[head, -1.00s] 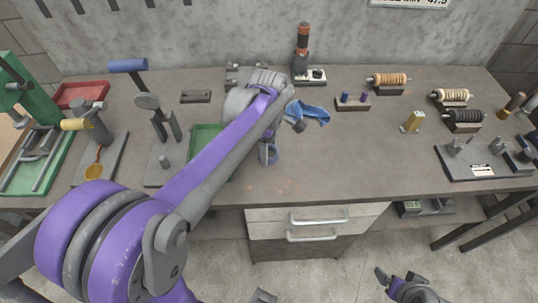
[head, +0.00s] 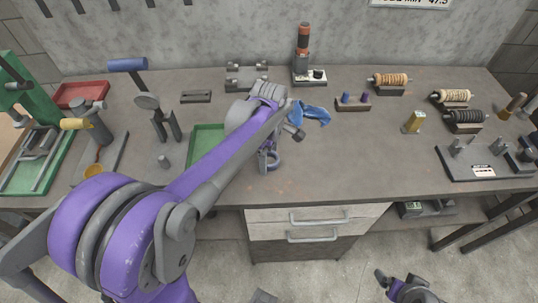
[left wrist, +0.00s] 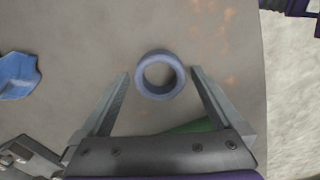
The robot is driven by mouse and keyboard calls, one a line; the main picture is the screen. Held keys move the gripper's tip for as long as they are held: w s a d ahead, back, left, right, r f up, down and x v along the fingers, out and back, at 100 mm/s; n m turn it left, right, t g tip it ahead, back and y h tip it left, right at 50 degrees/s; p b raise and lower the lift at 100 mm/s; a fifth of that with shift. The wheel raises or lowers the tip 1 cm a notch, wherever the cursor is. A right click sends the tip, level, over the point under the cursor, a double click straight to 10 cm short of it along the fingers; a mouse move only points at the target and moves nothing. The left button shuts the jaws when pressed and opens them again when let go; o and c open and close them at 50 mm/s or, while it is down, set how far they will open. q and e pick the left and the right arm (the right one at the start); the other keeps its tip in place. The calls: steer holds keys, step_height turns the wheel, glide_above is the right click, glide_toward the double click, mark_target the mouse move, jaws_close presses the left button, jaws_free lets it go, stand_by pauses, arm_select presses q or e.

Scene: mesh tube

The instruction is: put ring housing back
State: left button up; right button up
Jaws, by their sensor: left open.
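The ring housing (left wrist: 160,76) is a small blue-grey ring with an open centre. In the left wrist view it lies on the bench between the tips of my left gripper (left wrist: 161,80). A gap shows on both sides, so the open fingers do not touch it. In the head view the ring (head: 274,163) is by the tips of my left gripper (head: 267,156), just right of the green tray (head: 204,142). My right gripper (head: 404,288) is low at the bottom right, away from the bench; its jaw state is unclear.
A blue cloth (head: 310,115) lies behind the ring. A grey fixture (head: 247,76) stands at the back, beside an orange-and-black tool (head: 303,55). A hammer stand, clamp and red tray (head: 82,94) fill the left. Spools (head: 390,80) stand at the right. The bench's front middle (head: 340,165) is clear.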

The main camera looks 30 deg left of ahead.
arm_select(q)
steer(key=shift+r, duration=0.2)
step_height(320, 180, up, 11)
steer(key=p, duration=0.1)
steer(key=s+d+f+m+t, duration=0.2)
steer(key=s+f+m, duration=0.3)
steer(key=s+m, duration=0.3)
steer(key=s+d+f+m+t, duration=0.3)
steer(key=s+f+m, duration=0.3)
steer(key=m, duration=0.5)
steer(key=shift+s+d+m, duration=0.4)
steer(key=shift+s+d, duration=0.5)
arm_select(e)
steer(key=shift+w+r, duration=0.2)
steer(key=shift+r, duration=0.55)
